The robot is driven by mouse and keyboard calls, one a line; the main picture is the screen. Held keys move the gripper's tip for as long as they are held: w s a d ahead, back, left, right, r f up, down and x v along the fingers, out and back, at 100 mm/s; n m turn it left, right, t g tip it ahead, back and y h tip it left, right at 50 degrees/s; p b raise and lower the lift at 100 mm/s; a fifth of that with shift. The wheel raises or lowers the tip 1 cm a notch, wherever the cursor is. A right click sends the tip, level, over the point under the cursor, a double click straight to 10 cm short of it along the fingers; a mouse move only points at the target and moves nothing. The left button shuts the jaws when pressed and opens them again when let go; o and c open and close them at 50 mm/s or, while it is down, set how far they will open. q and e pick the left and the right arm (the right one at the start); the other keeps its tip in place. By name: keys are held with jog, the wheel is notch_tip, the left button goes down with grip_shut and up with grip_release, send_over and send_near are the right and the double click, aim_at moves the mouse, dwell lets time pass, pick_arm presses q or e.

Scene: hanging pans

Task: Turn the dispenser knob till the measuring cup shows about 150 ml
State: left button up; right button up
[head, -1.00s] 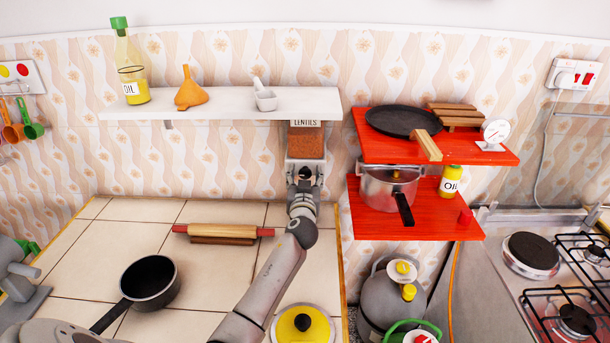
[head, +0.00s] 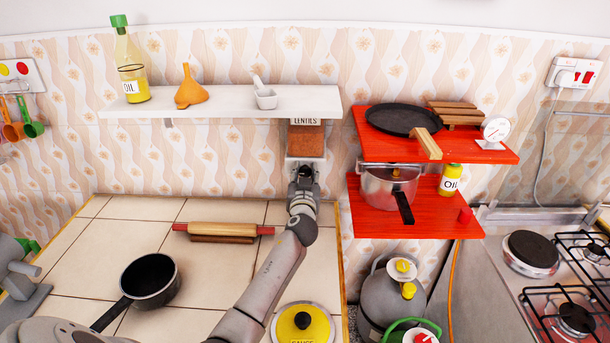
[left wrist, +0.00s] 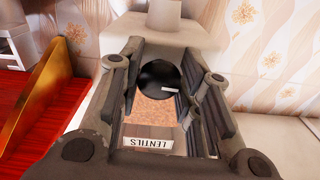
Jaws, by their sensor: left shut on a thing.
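The lentil dispenser (head: 306,141) hangs on the wall under the white shelf. It has a "LENTILS" label and brown contents behind a clear front. In the left wrist view its label (left wrist: 148,143) appears upside down. The round black knob (left wrist: 158,77) sits between the fingers of my left gripper (left wrist: 165,82), which is shut on it. In the head view this gripper (head: 304,176) is at the dispenser's lower front. I cannot make out a measuring cup or a level in one; my arm covers the area below the dispenser. My right gripper is not in view.
The white shelf (head: 215,104) is above, with an oil bottle, funnel and mortar. Red shelves (head: 370,150) with pans stand close on the right. A rolling pin (head: 223,230), a black saucepan (head: 150,281) and a yellow-lidded pot (head: 303,325) are on the tiled counter.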

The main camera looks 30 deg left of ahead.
pick_arm(q)
jog(key=m, duration=0.3)
jog(key=shift+f+b, duration=0.1)
jog(key=shift+b, duration=0.25)
jog(key=m, duration=0.8)
jog(key=shift+a, duration=0.1)
jog(key=shift+m+p, duration=0.65)
jog(key=shift+m, duration=1.45)
jog(key=o, duration=1)
jog(key=shift+r, duration=0.2)
